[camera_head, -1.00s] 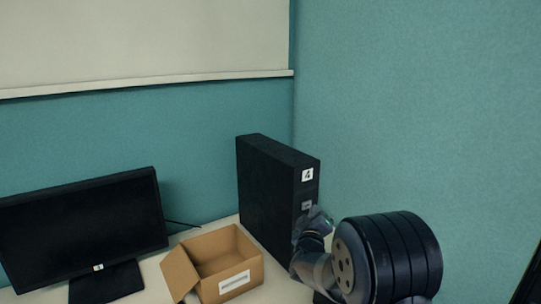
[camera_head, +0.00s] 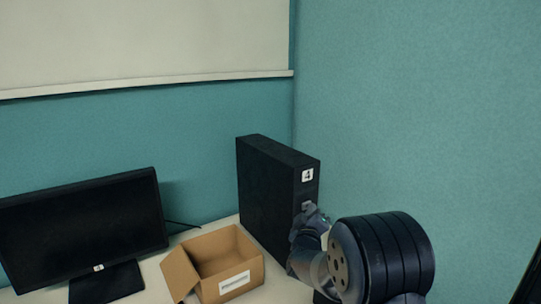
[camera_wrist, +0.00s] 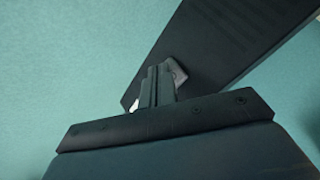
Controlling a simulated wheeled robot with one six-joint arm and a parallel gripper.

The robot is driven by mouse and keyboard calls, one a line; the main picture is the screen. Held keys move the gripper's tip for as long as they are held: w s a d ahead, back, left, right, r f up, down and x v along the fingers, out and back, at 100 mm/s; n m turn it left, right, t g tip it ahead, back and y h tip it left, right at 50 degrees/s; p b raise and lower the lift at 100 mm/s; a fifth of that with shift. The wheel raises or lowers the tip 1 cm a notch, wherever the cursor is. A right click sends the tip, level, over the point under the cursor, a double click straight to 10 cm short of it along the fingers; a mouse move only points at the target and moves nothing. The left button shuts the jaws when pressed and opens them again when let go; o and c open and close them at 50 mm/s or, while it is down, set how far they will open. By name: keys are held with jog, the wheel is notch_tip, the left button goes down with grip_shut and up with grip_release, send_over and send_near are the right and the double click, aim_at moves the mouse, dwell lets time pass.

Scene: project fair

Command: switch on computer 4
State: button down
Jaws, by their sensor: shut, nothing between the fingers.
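Computer 4 (camera_head: 268,190) is a black upright tower with a white "4" label (camera_head: 307,175) high on its front face. It stands on the desk in the corner, and it also shows in the wrist view (camera_wrist: 225,40). My gripper (camera_head: 314,213) is at the front face, just below the label. The button is hidden or too small to make out.
A black monitor (camera_head: 80,225) with a dark screen stands at the left. An open cardboard box (camera_head: 231,283) sits on the desk (camera_head: 285,290) between monitor and tower. Teal partition walls (camera_head: 420,110) close in the back and right side.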

jog(key=shift+w+a, duration=0.1)
jog(key=shift+w, duration=0.05)
dwell(0.3)
jog(key=shift+s+d+b, duration=0.35)
jog(key=shift+s+d, duration=0.15)
jog(key=shift+s, duration=0.25)
jog(key=s+d+b, duration=0.2)
jog(key=s+d, duration=0.1)
jog(key=s, duration=0.2)
jog(key=shift+d, duration=0.2)
dwell(1.2)
